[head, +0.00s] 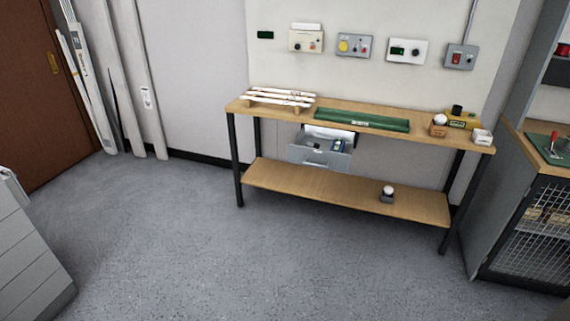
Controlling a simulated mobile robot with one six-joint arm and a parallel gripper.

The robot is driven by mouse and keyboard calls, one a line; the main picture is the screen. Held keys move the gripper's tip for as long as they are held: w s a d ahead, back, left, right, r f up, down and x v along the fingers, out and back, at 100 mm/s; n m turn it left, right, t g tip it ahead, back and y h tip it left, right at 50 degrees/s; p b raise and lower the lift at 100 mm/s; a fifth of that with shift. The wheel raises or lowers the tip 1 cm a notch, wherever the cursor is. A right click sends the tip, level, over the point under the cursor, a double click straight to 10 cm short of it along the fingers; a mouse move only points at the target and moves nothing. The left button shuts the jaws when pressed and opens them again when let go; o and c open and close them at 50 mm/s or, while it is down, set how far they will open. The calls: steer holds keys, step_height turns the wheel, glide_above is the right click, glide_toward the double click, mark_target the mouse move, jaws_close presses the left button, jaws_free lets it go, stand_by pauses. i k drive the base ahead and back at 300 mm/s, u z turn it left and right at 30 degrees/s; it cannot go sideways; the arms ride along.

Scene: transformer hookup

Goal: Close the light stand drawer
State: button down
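A light grey drawer (312,156) hangs under the top of the wooden bench (425,133), left of its middle. The drawer is pulled open toward me. Its front has a handle, and a few small items, some dark or blue, lie inside; I cannot tell what they are. A small lamp with a round white bulb on a dark base (388,193) stands on the lower shelf. My gripper is not in view.
The bench top holds white tubes (280,97), a green mat (360,121) and small devices at the right. A mesh-front cabinet (525,235) stands at right. A grey cabinet (30,255) stands at left. The floor (240,260) before the bench is clear.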

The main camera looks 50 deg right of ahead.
mark_target(322, 158)
steer(key=z, duration=0.05)
steer(key=i, duration=0.95)
steer(key=u, duration=0.15)
steer(key=k, duration=0.9)
steer(key=z, duration=0.15)
steer(key=i, duration=0.65)
